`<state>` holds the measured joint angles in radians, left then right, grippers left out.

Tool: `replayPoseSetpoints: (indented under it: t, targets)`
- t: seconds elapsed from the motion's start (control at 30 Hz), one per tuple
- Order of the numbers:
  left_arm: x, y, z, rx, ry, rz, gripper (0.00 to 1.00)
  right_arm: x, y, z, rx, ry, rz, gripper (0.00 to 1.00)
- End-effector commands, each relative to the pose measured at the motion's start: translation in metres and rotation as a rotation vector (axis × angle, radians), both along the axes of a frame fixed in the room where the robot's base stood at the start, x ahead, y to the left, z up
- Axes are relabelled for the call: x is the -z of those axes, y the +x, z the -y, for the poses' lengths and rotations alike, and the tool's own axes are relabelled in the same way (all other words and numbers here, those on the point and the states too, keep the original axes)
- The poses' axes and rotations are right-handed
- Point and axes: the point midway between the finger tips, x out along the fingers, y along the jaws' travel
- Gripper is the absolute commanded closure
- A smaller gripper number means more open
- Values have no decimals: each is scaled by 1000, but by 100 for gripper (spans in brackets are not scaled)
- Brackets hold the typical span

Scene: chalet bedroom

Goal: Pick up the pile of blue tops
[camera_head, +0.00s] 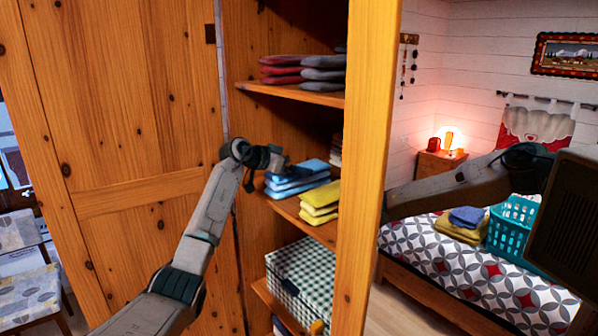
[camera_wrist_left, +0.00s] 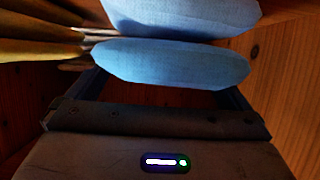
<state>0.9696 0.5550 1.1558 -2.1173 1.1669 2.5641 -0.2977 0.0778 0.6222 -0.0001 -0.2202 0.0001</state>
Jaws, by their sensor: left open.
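The pile of folded blue tops (camera_head: 296,178) lies on the middle shelf of the open wooden wardrobe in the head view. In the left wrist view, two folded blue layers (camera_wrist_left: 172,64) fill the top middle. My left gripper (camera_head: 285,168) is at the pile's near left edge. Its fingers (camera_wrist_left: 163,88) are open, one to either side of the lower blue layer; the tips are partly hidden, and I cannot tell whether they touch it. My right arm (camera_head: 455,186) crosses the right of the head view; its fingers are not visible.
A yellow pile (camera_head: 320,202) sits close beside the blue one. Red and grey folded clothes (camera_head: 303,70) lie on the shelf above, a checked box (camera_head: 303,278) below. The wardrobe's front post (camera_head: 366,150) stands right. A bed with a teal basket (camera_head: 512,228) is beyond.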

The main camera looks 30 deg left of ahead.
Motion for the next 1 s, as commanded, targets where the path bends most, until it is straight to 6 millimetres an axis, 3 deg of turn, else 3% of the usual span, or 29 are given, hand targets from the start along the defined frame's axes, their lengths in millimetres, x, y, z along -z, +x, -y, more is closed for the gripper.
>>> replayPoseSetpoints:
  t: [0.27,0.57,1.0]
  targets:
    - [3,4,2,-1,0,0,0,-2,-1,6,-2,-6,-2,64]
    - [2,4,1,-1,0,0,55,-2,-4,6,-2,-6,-5,64]
    - [-10,4,2,0,1,5,57,6,-4,-3,1,3,-5,64]
